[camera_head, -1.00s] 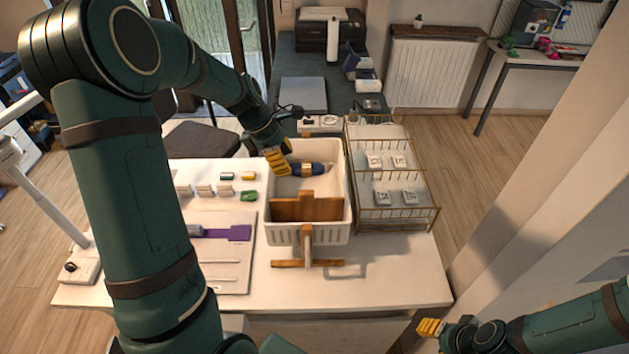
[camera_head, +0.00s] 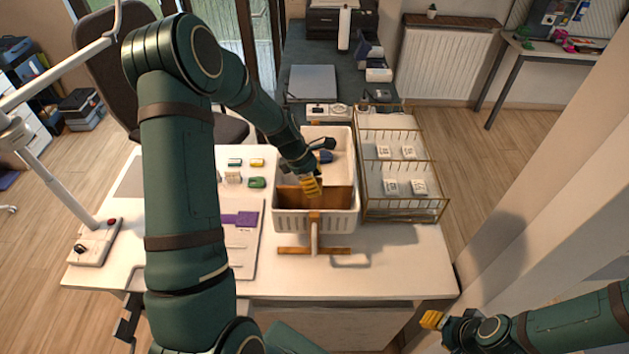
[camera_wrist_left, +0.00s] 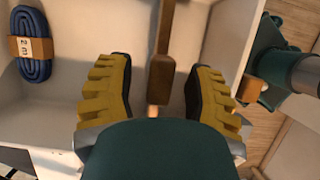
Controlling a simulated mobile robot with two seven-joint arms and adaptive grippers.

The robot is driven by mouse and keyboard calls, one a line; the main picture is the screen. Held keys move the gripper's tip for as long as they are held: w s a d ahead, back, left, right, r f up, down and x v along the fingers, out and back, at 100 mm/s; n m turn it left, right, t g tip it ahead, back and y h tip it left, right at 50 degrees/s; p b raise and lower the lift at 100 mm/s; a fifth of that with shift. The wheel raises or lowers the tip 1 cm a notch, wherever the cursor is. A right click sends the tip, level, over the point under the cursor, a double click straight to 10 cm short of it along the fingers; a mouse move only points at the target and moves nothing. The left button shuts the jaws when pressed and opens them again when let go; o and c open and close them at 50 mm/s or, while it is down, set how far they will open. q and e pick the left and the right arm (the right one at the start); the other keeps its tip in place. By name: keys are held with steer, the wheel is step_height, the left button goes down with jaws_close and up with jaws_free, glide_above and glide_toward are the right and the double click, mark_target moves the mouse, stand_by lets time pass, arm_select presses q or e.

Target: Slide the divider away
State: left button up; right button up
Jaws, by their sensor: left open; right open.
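The brown wooden divider (camera_head: 342,197) stands upright across the white bin (camera_head: 316,222). My left gripper (camera_head: 311,187) is over the divider, its yellow fingers open. In the left wrist view a brown wooden edge (camera_wrist_left: 161,45) runs between the open fingers (camera_wrist_left: 162,95), with gaps on both sides. A blue cord bundle (camera_head: 326,156) lies in the bin behind the divider, partly hidden by my wrist; it also shows with a tan "2 m" band in the left wrist view (camera_wrist_left: 32,50). My right gripper (camera_head: 433,320) is open and empty at the lower right, off the table.
A wire rack (camera_head: 400,215) with several white labelled packets stands close on the right. Small green and yellow items (camera_head: 257,182) and a purple piece (camera_head: 240,219) lie on the left. The table's front right is clear.

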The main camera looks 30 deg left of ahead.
arm_select(q)
steer(key=shift+o, duration=0.2)
jaws_close()
steer(key=w+a, duration=0.6)
steer(key=w, duration=0.4)
steer(key=shift+w+a, duration=0.25)
steer(key=shift+w, duration=0.05)
steer(key=shift+f, duration=0.1)
steer(key=shift+c, duration=0.2)
jaws_free()
steer(key=shift+w, duration=0.1)
